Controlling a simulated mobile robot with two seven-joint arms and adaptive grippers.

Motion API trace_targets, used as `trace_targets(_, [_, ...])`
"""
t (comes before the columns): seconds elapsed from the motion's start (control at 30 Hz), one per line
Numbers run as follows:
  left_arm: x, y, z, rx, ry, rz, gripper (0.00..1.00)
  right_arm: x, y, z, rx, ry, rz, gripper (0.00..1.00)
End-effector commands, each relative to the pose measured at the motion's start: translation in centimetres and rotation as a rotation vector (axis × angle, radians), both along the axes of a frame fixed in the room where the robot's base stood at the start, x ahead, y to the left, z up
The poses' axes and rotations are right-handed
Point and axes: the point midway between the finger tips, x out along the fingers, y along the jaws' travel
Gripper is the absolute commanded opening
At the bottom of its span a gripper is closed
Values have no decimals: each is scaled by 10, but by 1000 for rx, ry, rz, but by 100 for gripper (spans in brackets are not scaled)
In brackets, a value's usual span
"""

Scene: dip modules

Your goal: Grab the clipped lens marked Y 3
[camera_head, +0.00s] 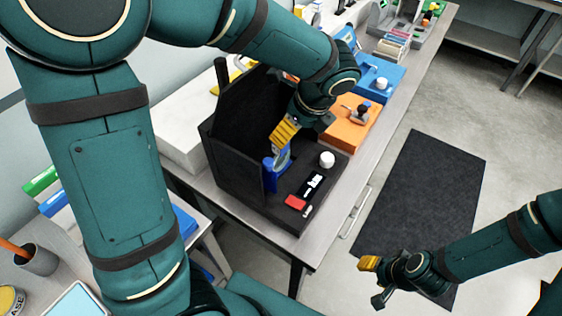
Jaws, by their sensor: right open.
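A blue holder with a pale, glassy-looking part (277,167) stands upright at the front of an open black box-like station (238,190). It may be the clipped lens, but I cannot read a Y 3 mark. My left gripper (284,134), with yellow pads, is just above the blue piece, tilted down. I cannot tell whether it touches it, and its far finger is hidden. My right gripper (375,280) is open and empty, over the floor at the lower right, away from the table.
The station's front has a white knob (327,159), a small dark display (312,185) and a red block (296,202). Behind are an orange module (350,134) and a blue module (385,75). The station's upright walls stand close to my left gripper. A black mat (425,190) lies on open floor.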

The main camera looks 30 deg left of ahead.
Motion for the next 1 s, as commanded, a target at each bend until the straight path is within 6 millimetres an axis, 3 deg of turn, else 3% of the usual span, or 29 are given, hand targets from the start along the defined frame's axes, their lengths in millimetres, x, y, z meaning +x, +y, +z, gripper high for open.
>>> trace_targets(0.6, [-2,27,-64,0,2,3,73,-6,1,-20,3,14,11,47])
trace_targets(0.97, [-1,30,-69,-1,1,1,74,-7,1,-21,3,15,12,47])
trace_targets(1.0, [-1,29,-69,-1,1,1,60,-7,1,-21,3,15,12,47])
